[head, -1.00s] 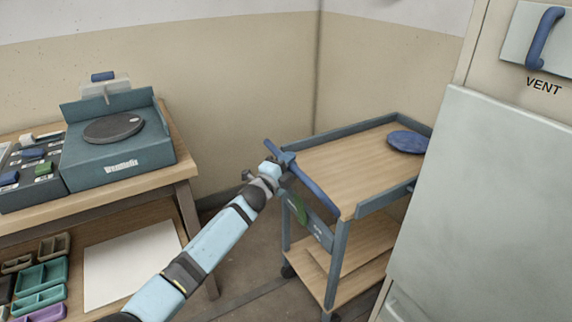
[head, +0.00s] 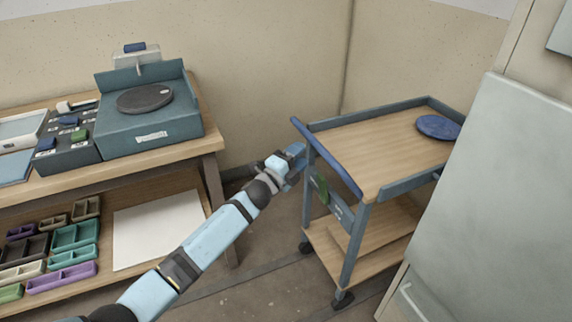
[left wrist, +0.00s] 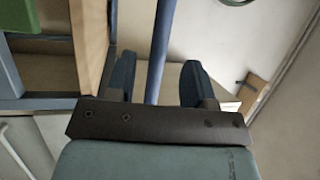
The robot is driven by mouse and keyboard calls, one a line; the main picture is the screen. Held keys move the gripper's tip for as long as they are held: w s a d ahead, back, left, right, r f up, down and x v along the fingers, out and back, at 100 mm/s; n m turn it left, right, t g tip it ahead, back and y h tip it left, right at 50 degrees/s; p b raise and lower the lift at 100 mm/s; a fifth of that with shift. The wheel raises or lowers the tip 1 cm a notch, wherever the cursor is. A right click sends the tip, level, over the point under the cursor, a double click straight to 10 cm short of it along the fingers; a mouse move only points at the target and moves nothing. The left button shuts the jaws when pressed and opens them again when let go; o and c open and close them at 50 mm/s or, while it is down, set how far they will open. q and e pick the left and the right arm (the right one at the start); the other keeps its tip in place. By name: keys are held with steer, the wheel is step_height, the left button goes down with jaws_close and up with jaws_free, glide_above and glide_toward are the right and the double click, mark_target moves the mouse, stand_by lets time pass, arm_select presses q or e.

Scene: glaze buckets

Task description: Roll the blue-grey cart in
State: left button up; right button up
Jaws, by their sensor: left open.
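The blue-grey cart (head: 357,232) stands in the head view, right of centre, with wooden shelves and a blue push handle (head: 335,166) along its near left end. My left gripper (head: 298,152) is just left of this handle and open. In the left wrist view the two blue fingers (left wrist: 159,80) are spread, and the handle bar (left wrist: 158,45) shows between them in the picture. I cannot tell whether it touches them. A blue disc (head: 438,127) lies on the cart's top shelf. My right gripper is not in view.
A workbench (head: 212,143) at the left carries a teal turntable unit (head: 150,137) and has small trays on its lower shelf. A pale cabinet (head: 480,200) stands close at the cart's right. Bare floor (head: 262,285) lies between bench and cart.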

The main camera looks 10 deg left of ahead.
arm_select(q)
steer(key=v, duration=0.6)
steer(key=shift+p, duration=0.3)
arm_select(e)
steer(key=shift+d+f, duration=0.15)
arm_select(q)
steer(key=shift+s, duration=0.1)
